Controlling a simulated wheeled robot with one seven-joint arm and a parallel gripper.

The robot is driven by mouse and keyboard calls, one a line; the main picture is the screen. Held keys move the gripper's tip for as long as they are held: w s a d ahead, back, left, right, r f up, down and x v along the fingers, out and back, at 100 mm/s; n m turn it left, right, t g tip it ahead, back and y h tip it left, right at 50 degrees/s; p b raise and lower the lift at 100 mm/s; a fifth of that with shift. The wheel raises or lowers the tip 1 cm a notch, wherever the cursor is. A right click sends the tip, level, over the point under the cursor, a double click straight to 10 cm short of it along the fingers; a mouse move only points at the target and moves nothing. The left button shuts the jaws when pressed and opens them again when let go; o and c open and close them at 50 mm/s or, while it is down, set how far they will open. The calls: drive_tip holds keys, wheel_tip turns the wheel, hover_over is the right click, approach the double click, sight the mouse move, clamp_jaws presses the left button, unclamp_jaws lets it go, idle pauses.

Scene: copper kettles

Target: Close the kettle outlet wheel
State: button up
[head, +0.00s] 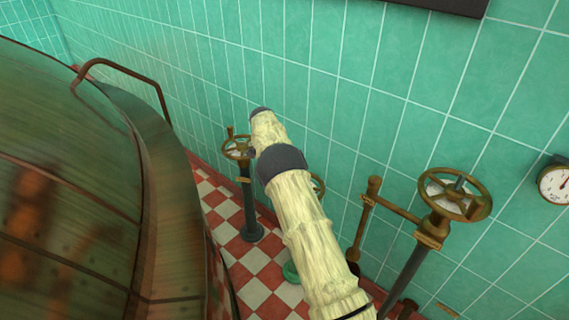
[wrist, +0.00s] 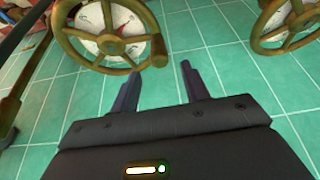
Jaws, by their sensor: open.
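Brass handwheels stand on dark posts along the tiled wall. In the head view, one wheel (head: 237,148) with a small upright knob is just left of my arm's end, and a larger one (head: 455,193) is at the right. A third wheel (head: 318,186) is mostly hidden behind my arm. I cannot tell which is the kettle outlet wheel. In the wrist view, a knobbed wheel (wrist: 68,44) over a pale dial lies just beyond my gripper (wrist: 161,73), whose fingers are apart and empty. Another wheel (wrist: 270,38) is at upper right. I see no clear contact.
A big copper kettle (head: 70,180) with a curved rail (head: 125,70) fills the left. A brass pipe (head: 395,208) joins the right post. A gauge (head: 554,184) is on the green wall at far right. Red and white floor tiles (head: 255,260) show between kettle and posts.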

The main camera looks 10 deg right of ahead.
drive_tip(key=v, duration=0.9)
drive_tip(key=shift+r+p, duration=0.25)
drive_tip(key=shift+p, duration=0.15)
drive_tip(key=shift+s+d, duration=0.15)
drive_tip(key=c, duration=0.7)
drive_tip(key=shift+s+d+r, duration=0.2)
drive_tip(key=shift+s+d, duration=0.05)
clamp_jaws()
drive_tip(key=s+d+n+y, duration=0.1)
drive_tip(key=s+n, duration=0.4)
drive_tip(key=s, duration=1.5)
drive_tip(key=s+n+y, duration=0.2)
drive_tip(key=s+n, duration=0.3)
drive_tip(key=s, duration=1.5)
drive_tip(key=shift+s+d+r+y, duration=0.3)
drive_tip(key=shift+d+r, duration=0.1)
drive_tip(key=shift+r, duration=0.05)
